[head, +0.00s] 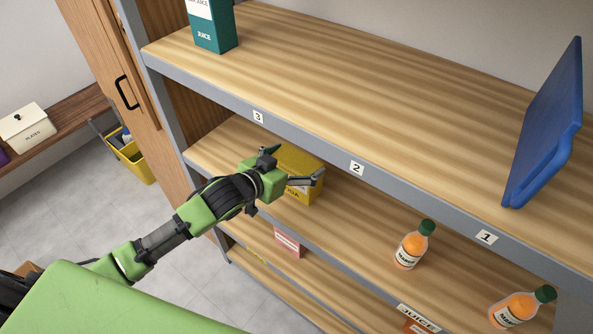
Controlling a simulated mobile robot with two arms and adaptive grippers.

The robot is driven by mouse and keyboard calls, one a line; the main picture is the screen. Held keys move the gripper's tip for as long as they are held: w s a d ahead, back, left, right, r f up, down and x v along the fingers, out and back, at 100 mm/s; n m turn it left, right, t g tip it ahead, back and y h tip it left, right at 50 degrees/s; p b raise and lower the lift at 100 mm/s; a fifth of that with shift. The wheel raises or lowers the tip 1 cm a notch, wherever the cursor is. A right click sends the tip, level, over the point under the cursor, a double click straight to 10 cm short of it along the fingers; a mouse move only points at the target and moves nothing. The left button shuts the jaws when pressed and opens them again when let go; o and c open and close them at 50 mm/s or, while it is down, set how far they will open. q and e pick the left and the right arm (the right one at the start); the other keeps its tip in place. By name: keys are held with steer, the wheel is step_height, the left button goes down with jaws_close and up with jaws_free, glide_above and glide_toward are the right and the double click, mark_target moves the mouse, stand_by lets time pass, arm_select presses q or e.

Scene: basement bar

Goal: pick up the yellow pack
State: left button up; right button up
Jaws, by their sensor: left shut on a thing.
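The yellow pack (303,163) is at the middle shelf, just under the front edge of the top board. My left arm reaches in from the left, and my left gripper (294,166) is shut on the pack, one finger on each side of it. The gripper hides part of the pack's near side. I cannot tell whether the pack still touches the shelf. My right gripper is not in view.
Two orange juice bottles (413,245) (521,306) stand to the right on the middle shelf. A teal juice carton (211,27) and a blue board (546,128) stand on the top shelf (350,90). A yellow bucket (131,160) is on the floor at left.

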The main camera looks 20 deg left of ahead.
arm_select(q)
steer(key=shift+w+r, duration=0.1)
steer(key=shift+r, duration=0.1)
steer(key=shift+r+b, duration=0.4)
steer(key=shift+r, duration=0.15)
steer(key=s+a+r+b, duration=0.4)
steer(key=s+a+r, duration=0.5)
steer(key=s+r, duration=0.1)
steer(key=shift+s+r, duration=0.4)
steer(key=shift+r, duration=0.45)
